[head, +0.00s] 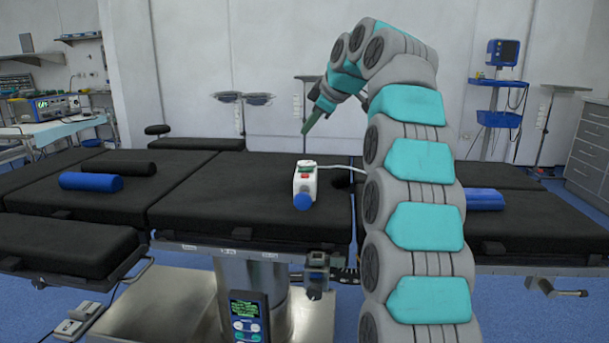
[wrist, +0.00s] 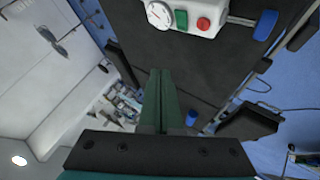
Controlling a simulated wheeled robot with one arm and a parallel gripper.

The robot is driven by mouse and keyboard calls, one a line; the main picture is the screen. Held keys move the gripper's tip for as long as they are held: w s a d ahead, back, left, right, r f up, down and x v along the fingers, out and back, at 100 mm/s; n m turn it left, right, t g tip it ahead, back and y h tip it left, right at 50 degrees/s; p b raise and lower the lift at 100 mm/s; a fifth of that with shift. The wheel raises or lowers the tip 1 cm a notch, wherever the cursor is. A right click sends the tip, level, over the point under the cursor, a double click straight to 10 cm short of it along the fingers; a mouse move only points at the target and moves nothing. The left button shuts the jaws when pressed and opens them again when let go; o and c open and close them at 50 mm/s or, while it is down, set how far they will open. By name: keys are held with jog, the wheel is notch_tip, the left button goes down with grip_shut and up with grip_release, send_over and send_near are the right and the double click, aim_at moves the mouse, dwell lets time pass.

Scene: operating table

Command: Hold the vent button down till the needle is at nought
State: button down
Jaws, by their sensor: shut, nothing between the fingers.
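A small white box (head: 305,180) sits on the black table top. It also shows at the top of the wrist view (wrist: 190,15), with a white round gauge (wrist: 159,15), a green button (wrist: 181,20) and a red button (wrist: 203,24). The needle is too small to read. A blue knob-like end (head: 303,201) faces the front of the table, and it shows in the wrist view (wrist: 265,25). My gripper (head: 309,128) is shut and empty, above and behind the box in the head view, apart from it. Its green fingers (wrist: 163,75) lie together in the wrist view.
A pale hose (head: 338,167) runs right from the box behind my arm.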

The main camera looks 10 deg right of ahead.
aim_at(309, 178)
jog(key=shift+f, duration=0.1)
notch_tip(309, 178, down, 9)
jog(key=b, duration=0.7)
jog(key=shift+b, duration=0.4)
dwell(1.6)
jog(key=shift+f+b, duration=0.3)
jog(key=shift+b, duration=0.1)
jog(key=shift+f+b, duration=0.35)
dwell(2.2)
jog(key=shift+r, duration=0.1)
dwell(1.3)
jog(key=shift+r+p, duration=0.65)
jog(key=shift+r, duration=0.1)
